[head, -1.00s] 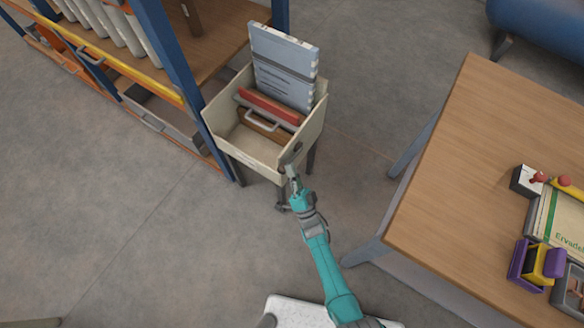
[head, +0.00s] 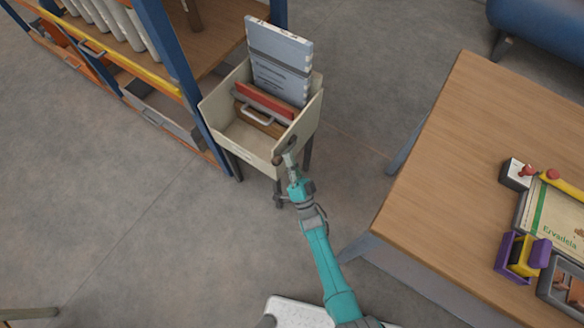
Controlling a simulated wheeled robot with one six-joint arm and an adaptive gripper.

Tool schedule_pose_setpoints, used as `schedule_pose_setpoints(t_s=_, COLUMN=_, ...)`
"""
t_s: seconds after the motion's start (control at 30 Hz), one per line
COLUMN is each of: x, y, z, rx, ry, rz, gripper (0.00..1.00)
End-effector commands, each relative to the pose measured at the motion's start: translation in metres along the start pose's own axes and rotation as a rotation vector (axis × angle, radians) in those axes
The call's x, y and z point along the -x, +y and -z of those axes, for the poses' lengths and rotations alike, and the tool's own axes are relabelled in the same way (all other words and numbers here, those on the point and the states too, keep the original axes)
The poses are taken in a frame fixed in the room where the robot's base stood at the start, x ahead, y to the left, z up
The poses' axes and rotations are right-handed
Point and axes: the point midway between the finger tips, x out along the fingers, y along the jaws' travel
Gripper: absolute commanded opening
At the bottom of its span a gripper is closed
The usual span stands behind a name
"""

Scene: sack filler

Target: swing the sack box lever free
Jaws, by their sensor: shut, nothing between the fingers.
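The cream sack box (head: 240,148) stands on legs beside the blue-framed shelf. It holds a tall grey-blue panel (head: 280,65) and a red and brown piece with a handle. A small dark part, seemingly the lever (head: 280,156), sits at the box's front right corner. My gripper (head: 289,154) is at that corner, shut and empty, right up against the dark part. Whether they touch cannot be told, as the gripper partly hides the part.
A wooden table (head: 460,150) stands to the right, with a small control box (head: 516,174), a purple and yellow holder (head: 522,258) and other items. The shelf's blue post (head: 172,70) is close on the box's left. Grey floor is open at lower left.

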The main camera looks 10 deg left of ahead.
Motion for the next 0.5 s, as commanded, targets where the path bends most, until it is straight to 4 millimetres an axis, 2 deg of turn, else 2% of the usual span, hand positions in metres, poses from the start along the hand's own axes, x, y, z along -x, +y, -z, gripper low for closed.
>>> schedule_pose_setpoints(t_s=0.03, x=-0.007, y=-0.002, z=0.002, rx=0.0, ry=0.003, rz=0.004, gripper=0.0)
schedule_pose_setpoints(t_s=0.07, x=-0.004, y=0.0, z=0.002, rx=0.0, ry=0.002, rz=0.001, gripper=0.0)
schedule_pose_setpoints(t_s=0.5, x=0.053, y=0.016, z=0.005, rx=0.001, ry=0.004, rz=-0.001, gripper=0.0)
